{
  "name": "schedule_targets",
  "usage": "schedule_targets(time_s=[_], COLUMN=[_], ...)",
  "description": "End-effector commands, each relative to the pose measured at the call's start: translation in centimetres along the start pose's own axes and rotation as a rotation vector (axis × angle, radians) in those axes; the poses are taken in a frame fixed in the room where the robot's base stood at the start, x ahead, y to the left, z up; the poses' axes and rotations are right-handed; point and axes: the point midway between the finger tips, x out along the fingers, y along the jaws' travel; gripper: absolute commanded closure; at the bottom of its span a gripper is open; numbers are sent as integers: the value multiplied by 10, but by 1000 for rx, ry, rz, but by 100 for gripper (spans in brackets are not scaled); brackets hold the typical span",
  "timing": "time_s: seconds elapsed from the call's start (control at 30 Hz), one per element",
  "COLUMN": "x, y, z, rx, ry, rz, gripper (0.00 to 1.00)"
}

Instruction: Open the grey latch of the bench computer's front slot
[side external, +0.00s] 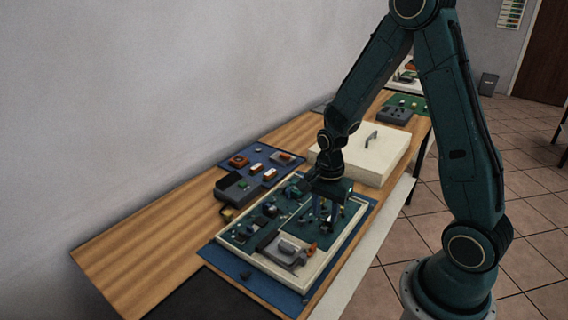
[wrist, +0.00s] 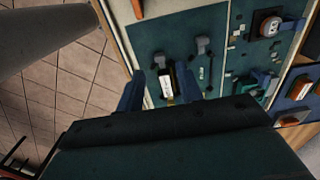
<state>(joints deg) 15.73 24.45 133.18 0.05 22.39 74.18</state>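The bench computer is an open, cream-rimmed tray (side external: 334,252) with dark green boards, on a blue mat. My gripper (side external: 325,215) points down over its right-hand board. In the wrist view my gripper (wrist: 160,72) has its two dark blue fingers apart. Between them lies a narrow white and dark piece (wrist: 167,86), with no visible contact. Two small grey knob-like pieces, one near the fingers (wrist: 159,62) and one to the right (wrist: 203,45), stand on the board; I cannot tell whether either is the latch. The gripper body hides the board's near part.
A grey block with an orange part (side external: 290,250) sits at the tray's near end. A cream lid with a handle (side external: 372,152) lies behind the gripper. A blue mat (side external: 262,155) with small modules lies at the left. Bare wood (side external: 150,245) is free at front left.

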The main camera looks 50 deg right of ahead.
Motion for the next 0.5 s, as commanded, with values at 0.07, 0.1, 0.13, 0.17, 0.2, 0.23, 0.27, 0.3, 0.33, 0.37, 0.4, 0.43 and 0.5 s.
schedule_targets(time_s=[0.07, 0.1, 0.13, 0.17, 0.2, 0.23, 0.27, 0.3, 0.33, 0.37, 0.4, 0.43, 0.5], x=[10, 14, 17, 20, 24, 27, 30, 33, 35, 37, 40, 41, 44], y=[1, 1, 1, 1, 1, 1, 1, 1, 1, 0, 1, 1, 0], z=[0, 0, 0, 0, 0, 0, 0, 0, 0, 0, 0, 0, 0], rx=[0, 0, 0, 0, 0, -1, -1, -1, -1, -1, -1, -1, -1], ry=[-1, -1, -1, -1, -1, -1, -1, -1, 0, 0, 0, 0, 0], rz=[4, 4, 4, 4, 4, 4, 4, 4, 3, 3, 3, 3, 2], gripper=[64, 64, 64, 64, 64, 64, 64, 64, 64, 64, 64, 64, 64])
